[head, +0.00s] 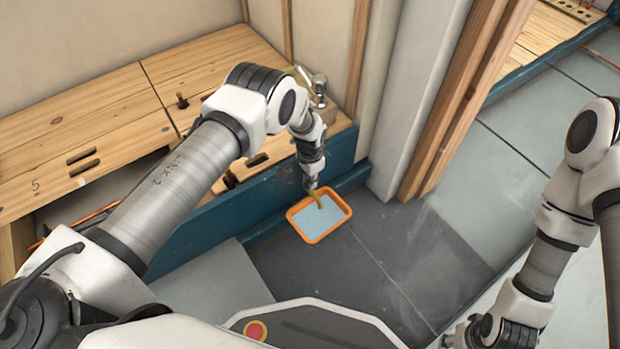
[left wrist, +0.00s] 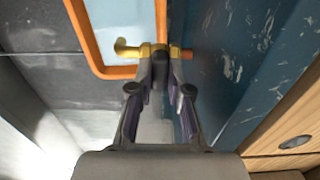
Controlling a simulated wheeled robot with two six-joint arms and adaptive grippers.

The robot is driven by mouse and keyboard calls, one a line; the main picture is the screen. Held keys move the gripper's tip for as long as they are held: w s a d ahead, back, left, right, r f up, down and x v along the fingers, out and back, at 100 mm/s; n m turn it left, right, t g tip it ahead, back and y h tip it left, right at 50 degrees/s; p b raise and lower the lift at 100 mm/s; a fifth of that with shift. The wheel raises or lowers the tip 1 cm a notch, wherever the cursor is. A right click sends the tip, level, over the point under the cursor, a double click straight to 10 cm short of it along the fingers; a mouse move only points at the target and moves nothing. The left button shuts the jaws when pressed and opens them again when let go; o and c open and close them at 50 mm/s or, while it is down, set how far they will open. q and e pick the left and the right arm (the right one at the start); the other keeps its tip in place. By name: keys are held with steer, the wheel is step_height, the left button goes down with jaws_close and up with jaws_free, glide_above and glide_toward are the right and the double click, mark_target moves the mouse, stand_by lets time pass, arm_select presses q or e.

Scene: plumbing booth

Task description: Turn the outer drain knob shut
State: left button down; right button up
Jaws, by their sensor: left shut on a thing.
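The outer drain is a brass fitting (left wrist: 127,49) with a dark knob (left wrist: 160,68), in the left wrist view. Its brass spout (head: 319,199) also shows in the head view, over an orange-rimmed tray (head: 347,212). My left gripper (left wrist: 161,76) has its two fingers on either side of the dark knob and is shut on it. In the head view my left gripper (head: 312,180) points down at the drain and hides the knob. My right gripper (head: 458,336) is partly in view at the bottom edge, and its fingers are not clear.
A blue board (head: 205,228) runs beside the drain under the wooden bench top (head: 85,125). A small brass fitting with a dark top (head: 182,100) stands on the bench. A wooden post (head: 450,110) rises to the right. The grey tile floor (head: 420,255) is clear.

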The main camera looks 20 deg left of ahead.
stand_by(0.3)
arm_select(q)
steer(key=c, duration=1.1)
jaws_free()
step_height(320, 180, up, 12)
